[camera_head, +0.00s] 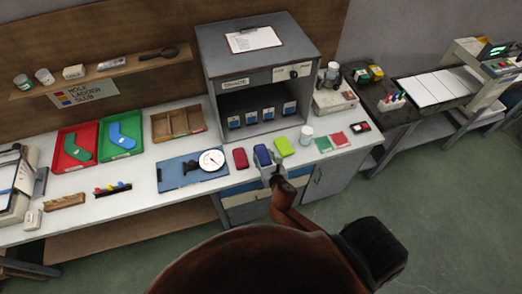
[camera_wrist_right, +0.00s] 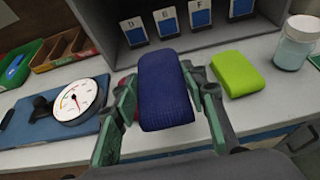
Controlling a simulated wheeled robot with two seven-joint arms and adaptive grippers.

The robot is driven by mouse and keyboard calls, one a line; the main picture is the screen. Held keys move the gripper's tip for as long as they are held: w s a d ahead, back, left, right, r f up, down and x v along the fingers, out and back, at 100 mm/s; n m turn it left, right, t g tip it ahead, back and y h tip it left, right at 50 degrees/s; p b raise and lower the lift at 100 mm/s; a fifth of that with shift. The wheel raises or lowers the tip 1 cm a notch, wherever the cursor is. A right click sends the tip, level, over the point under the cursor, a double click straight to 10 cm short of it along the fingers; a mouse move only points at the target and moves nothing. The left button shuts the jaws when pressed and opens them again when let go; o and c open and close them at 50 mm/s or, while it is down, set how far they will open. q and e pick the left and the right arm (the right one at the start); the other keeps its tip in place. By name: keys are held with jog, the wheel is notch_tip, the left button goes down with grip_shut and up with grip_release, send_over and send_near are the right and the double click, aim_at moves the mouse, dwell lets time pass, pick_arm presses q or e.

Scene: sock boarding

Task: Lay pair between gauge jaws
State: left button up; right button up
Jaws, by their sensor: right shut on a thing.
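My right gripper (camera_head: 268,167) is shut on a dark blue folded sock pair (camera_head: 263,155) at the front of the bench. In the right wrist view the blue pair (camera_wrist_right: 165,92) sits between the two green-grey fingers (camera_wrist_right: 163,112). The gauge is a white dial (camera_head: 211,160) with a dark part (camera_head: 191,167) beside it, on a blue board (camera_head: 175,180) left of the gripper. The dial also shows in the wrist view (camera_wrist_right: 76,100). The jaw gap is too small to make out. The blue pair is apart from the gauge. My left gripper is not in view.
A red pair (camera_head: 240,158) lies between the gauge board and the blue pair. A lime green pair (camera_head: 284,146) lies right of it, near a white jar (camera_head: 306,135). A grey cabinet (camera_head: 215,60) stands behind. Red (camera_head: 59,161) and green (camera_head: 105,152) trays lie left.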

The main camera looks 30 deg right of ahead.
aim_at(263, 163)
jog(key=s+a, duration=0.1)
jog(key=s+a+r, duration=0.1)
jog(key=s, duration=0.1)
jog(key=s+r, duration=0.1)
jog(key=shift+s+a+r, duration=0.15)
jog(key=shift+a+r, duration=0.05)
jog(key=shift+a, duration=0.2)
jog(key=shift+a+r, duration=0.3)
jog(key=shift+r, duration=0.05)
pick_arm(q)
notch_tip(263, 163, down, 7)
jog(key=b, duration=0.6)
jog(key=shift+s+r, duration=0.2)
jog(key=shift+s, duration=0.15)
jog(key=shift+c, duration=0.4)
pick_arm(e)
jog(key=s+a+r+n+y, duration=0.2)
jog(key=s+a+r+y, duration=0.1)
jog(key=s+a+r, duration=0.3)
jog(key=shift+a+r+n+t, duration=0.3)
jog(key=shift+a+r, duration=0.25)
jog(key=shift+a, duration=0.6)
